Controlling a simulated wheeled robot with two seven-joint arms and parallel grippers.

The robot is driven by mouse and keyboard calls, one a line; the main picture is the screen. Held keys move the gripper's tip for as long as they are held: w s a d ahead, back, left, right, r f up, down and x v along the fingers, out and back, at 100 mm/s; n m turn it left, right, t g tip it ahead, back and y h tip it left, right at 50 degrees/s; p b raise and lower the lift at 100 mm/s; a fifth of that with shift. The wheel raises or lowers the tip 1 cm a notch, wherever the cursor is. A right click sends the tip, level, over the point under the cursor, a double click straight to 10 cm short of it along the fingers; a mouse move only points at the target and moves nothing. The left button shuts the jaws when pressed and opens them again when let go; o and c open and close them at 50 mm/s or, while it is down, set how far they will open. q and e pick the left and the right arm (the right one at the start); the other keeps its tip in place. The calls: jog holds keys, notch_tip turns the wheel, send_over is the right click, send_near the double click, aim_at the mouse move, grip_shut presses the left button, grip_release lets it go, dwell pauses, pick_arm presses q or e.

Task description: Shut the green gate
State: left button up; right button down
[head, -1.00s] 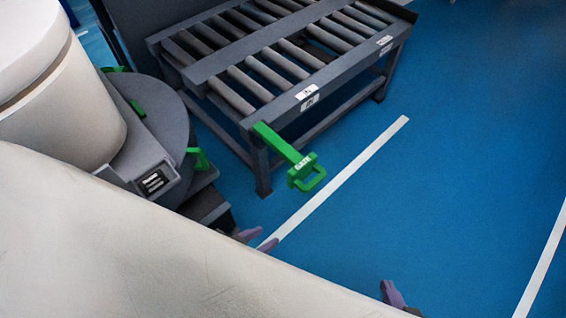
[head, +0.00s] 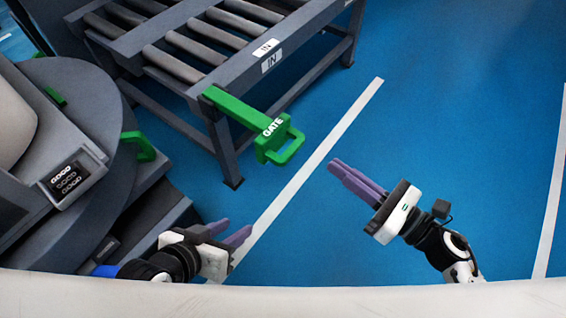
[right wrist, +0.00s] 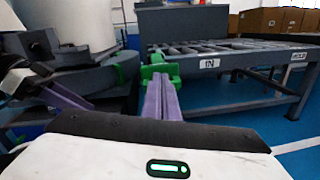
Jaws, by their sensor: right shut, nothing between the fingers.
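The green gate (head: 232,108) is a bar labelled GATE at the near corner of the roller conveyor. It sticks out from the corner over the blue floor, with a loop handle (head: 292,151) at its free end. My right gripper (head: 333,166) is shut and empty, to the right of the handle and apart from it in the head view. In the right wrist view the gate (right wrist: 160,68) shows just beyond my shut fingertips (right wrist: 160,78). My left gripper (head: 238,226) has its fingers apart and empty, below and left of the handle.
A round grey turntable (head: 95,80) with green handles (head: 138,146) and a counter box (head: 70,180) stand at the left. A white line (head: 315,160) crosses the blue floor, which is open to the right.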

jog(key=f+n+g+y, duration=0.1)
jog(key=f+n+g, duration=0.1)
jog(key=n, duration=0.2)
pick_arm(q)
jog(key=shift+s+d+f+g+b, duration=0.1)
jog(key=shift+d+f+g+b, duration=0.25)
jog(key=shift+f+b, duration=0.3)
pick_arm(e)
send_near(271, 139)
jog(key=x, duration=0.6)
jog(key=shift+a+r, duration=0.15)
jog(key=shift+a, duration=0.15)
